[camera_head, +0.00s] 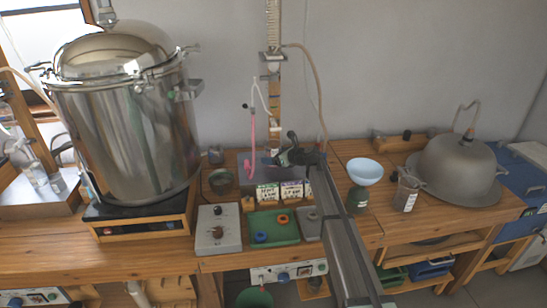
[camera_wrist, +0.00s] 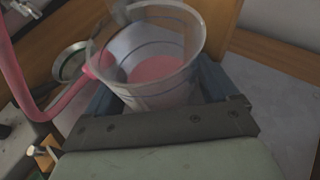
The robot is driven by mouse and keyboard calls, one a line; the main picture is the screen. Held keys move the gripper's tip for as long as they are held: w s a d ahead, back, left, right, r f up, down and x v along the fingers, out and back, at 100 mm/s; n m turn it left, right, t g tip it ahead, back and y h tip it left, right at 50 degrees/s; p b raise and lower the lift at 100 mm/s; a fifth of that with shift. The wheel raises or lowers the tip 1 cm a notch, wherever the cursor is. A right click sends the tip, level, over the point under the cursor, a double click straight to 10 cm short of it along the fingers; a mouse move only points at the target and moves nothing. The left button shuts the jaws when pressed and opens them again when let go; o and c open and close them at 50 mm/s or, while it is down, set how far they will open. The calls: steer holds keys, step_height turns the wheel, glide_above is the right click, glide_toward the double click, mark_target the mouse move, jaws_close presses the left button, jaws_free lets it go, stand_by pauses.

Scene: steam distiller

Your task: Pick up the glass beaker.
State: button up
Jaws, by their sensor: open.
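A clear glass beaker (camera_wrist: 150,92) holding pink liquid fills the upper middle of the wrist view. A pink tube (camera_wrist: 18,78) meets its left side. My gripper (camera_wrist: 158,86) is open, with its dark finger pads on the left and right of the beaker. I cannot tell whether either pad touches the glass. The beaker there is small and mostly hidden by the gripper.
A large steel distiller (camera_head: 135,125) stands at the left. Two labelled containers (camera_head: 268,192) and a green tray (camera_head: 275,228) lie close to my gripper. A pale blue funnel (camera_head: 365,171), a clear labelled cup (camera_head: 406,193) and a metal dome (camera_head: 458,165) stand to the right.

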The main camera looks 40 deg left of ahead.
steer(key=shift+c, duration=0.5)
steer(key=c, duration=0.7)
steer(key=shift+c, duration=0.4)
steer(key=shift+r, duration=0.3)
